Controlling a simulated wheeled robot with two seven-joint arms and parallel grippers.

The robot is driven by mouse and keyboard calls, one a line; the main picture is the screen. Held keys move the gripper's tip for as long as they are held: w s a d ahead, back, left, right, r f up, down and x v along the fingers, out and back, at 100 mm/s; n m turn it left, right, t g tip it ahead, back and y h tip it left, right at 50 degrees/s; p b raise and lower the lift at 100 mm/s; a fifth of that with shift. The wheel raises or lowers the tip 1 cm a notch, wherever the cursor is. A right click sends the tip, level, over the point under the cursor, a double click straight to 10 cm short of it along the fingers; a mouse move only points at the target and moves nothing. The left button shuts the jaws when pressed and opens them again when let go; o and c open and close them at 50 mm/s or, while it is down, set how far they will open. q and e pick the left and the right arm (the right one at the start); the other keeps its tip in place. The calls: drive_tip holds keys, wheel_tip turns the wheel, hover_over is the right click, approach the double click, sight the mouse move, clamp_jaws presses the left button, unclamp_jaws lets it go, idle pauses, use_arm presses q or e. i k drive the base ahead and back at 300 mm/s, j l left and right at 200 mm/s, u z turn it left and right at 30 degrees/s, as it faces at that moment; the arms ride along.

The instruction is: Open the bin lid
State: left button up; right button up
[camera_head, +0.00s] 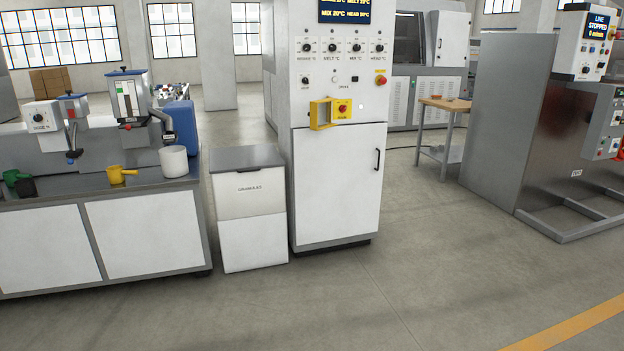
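The bin (251,208) is a white box marked GRANULES, standing on the floor between the workbench and the tall control cabinet. Its flat grey lid (247,157) lies shut on top. A small dark handle or lip shows at the front, just under the lid's edge. The inside of the bin is hidden by the lid. Neither of my grippers is in the head view.
A workbench (105,192) with a yellow scoop (121,174) and a white tub (174,161) stands close left of the bin. The control cabinet (337,185) stands close on its right. The floor (330,305) in front is clear.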

sight(248, 158)
drive_tip(key=i+z, duration=0.1)
drive_tip(key=i, duration=2.95)
drive_tip(key=i+l+u, duration=0.1)
drive_tip(key=i, duration=0.4)
drive_tip(key=i+l+u, duration=0.15)
drive_tip(key=i, duration=0.35)
